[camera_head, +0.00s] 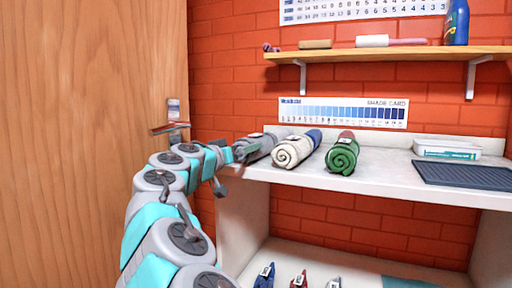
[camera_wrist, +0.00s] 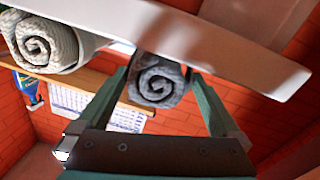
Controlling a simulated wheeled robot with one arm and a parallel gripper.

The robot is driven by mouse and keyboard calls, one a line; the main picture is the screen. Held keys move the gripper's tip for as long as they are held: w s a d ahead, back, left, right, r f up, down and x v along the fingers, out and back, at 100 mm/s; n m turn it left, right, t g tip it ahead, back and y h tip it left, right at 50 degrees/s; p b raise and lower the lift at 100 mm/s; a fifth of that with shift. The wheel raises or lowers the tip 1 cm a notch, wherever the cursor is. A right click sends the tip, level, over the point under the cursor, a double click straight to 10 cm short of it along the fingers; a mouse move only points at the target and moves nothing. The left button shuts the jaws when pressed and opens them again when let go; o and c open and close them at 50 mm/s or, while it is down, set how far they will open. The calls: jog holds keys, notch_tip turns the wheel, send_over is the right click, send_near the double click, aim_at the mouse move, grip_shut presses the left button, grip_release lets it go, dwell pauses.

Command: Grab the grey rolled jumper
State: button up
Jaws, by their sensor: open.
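The grey rolled jumper (camera_head: 258,147) lies on the white shelf at the left end of a row of rolled jumpers, partly hidden by my arm in the head view. In the wrist view its spiral end (camera_wrist: 158,82) shows between the two fingers. My gripper (camera_wrist: 160,88) is open, with a finger on either side of the grey roll. I cannot tell whether the fingers touch it. In the head view my gripper (camera_head: 228,165) is at the shelf's left front edge.
A cream roll (camera_head: 294,150) lies just right of the grey one; it also shows in the wrist view (camera_wrist: 45,42). A green roll (camera_head: 342,157) is further right. The white shelf (camera_head: 385,178) carries a dark ribbed mat (camera_head: 465,175) and a white tray (camera_head: 445,148). A wooden shelf (camera_head: 400,54) hangs above.

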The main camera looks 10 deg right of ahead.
aim_at(269, 140)
jog(key=x, duration=0.4)
jog(key=shift+w+d+p, duration=0.25)
jog(key=shift+p, duration=0.05)
jog(key=c, duration=1.5)
